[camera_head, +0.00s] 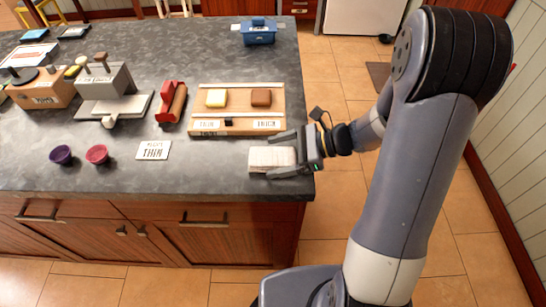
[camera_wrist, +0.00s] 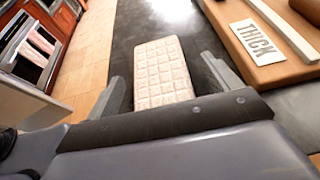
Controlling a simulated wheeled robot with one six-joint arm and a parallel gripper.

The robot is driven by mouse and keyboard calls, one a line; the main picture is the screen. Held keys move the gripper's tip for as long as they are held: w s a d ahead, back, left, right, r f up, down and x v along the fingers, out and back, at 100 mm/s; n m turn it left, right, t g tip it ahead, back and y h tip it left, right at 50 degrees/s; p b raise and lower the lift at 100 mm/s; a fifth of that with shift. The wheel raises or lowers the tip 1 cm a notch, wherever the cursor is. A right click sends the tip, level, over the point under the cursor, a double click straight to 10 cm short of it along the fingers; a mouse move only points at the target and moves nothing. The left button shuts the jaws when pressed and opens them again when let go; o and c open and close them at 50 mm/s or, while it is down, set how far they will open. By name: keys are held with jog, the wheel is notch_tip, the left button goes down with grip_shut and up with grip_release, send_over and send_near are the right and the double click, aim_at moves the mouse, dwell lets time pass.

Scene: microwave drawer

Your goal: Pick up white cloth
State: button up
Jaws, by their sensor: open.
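The white cloth (camera_head: 271,159) is a folded, quilted rectangular pad lying on the dark counter near its right front corner. In the wrist view the cloth (camera_wrist: 163,72) lies ahead of my gripper, its near end between the two fingers. My gripper (camera_head: 286,155) reaches in from the right at counter height, one finger on the far side of the cloth and one on the near side. In the wrist view my gripper (camera_wrist: 172,90) is open, with gaps visible between the fingers and the cloth. The cloth's near end is hidden by the gripper body.
A wooden board (camera_head: 237,129) with a yellow and a brown block stands just behind the cloth. A THIN card (camera_head: 153,151), a red tool (camera_head: 171,101) and two cups (camera_head: 97,154) are to the left. The counter's right edge is close; open floor (camera_head: 340,215) lies beyond.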

jog(key=shift+c, duration=0.3)
jog(key=c, duration=0.9)
jog(key=shift+r, duration=0.1)
